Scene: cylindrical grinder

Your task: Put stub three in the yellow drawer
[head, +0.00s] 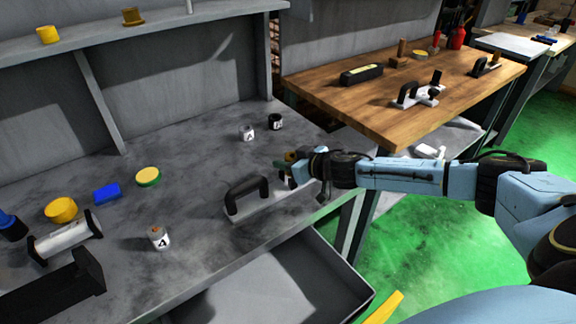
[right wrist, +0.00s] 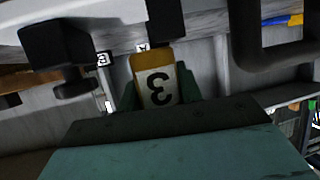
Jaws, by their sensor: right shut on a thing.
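Stub three (right wrist: 157,88), a small piece with a white label marked 3 and an ochre end, is between the green fingers of my right gripper (right wrist: 160,95) in the right wrist view. The gripper is shut on it. In the head view my right gripper (head: 287,164) is over the bench's right part, beside a black handle (head: 246,194); the stub is too small there to make out clearly. An open drawer (head: 290,285) with a grey inside juts out below the bench front. A yellow strip (head: 384,307) shows at its near right. My left gripper is out of view.
Labelled stubs (head: 160,238), (head: 247,133) and (head: 275,121) stand on the grey bench (head: 200,185). A blue block (head: 107,193), yellow pieces (head: 60,209) and a metal cylinder (head: 65,240) lie at the left. A wooden table (head: 340,98) stands behind my right arm.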

